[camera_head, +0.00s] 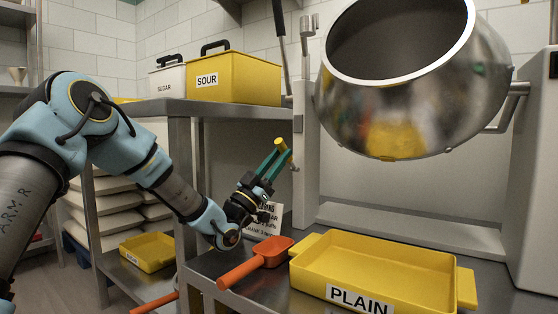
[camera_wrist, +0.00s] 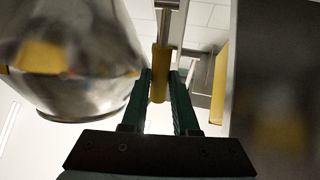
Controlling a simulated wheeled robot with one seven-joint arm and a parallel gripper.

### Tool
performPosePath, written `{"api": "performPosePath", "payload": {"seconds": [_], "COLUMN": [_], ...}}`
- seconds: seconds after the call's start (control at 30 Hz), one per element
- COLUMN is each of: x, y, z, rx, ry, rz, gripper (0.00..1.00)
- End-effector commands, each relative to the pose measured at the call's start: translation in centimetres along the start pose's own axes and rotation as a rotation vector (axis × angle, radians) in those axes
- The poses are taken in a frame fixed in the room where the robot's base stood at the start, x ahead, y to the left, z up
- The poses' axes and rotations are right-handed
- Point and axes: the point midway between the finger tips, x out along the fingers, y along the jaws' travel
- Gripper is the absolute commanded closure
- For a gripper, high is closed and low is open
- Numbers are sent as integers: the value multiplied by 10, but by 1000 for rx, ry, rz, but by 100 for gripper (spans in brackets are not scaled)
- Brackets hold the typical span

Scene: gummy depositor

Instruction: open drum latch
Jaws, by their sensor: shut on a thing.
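The drum (camera_head: 415,75) is a large polished metal bowl, tilted with its mouth to the upper left, at the upper right of the head view. It also shows at the left of the wrist view (camera_wrist: 75,60). The latch (camera_head: 282,147) has a yellow grip beside the machine's left post. In the wrist view the yellow latch grip (camera_wrist: 160,75) hangs from a metal rod. My gripper (camera_head: 276,160) has green fingers, shut on the yellow grip. In the wrist view its fingers (camera_wrist: 161,88) lie on both sides of the grip.
A yellow PLAIN tray (camera_head: 385,275) and an orange scoop (camera_head: 258,262) lie on the bench below. A yellow SOUR bin (camera_head: 240,78) and white SUGAR bin (camera_head: 167,80) stand on the left shelf. The machine's left post (camera_head: 305,150) is close to my gripper.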

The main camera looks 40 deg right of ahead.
Motion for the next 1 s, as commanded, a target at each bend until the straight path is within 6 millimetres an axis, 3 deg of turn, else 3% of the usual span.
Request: {"api": "performPosePath", "payload": {"seconds": [0.13,0.17,0.4,0.77,0.93,1.0], "x": [0,0,0,-5,-30,-41], "y": [0,0,0,0,-1,-4], "z": [0,0,0,-1,-2,-14], "rx": [0,0,0,-1,-3,1], "ry": [-1,-1,-1,-2,-5,-4], "rz": [0,0,0,-1,-3,-2], "gripper": [100,69,42,42,42,42]}}
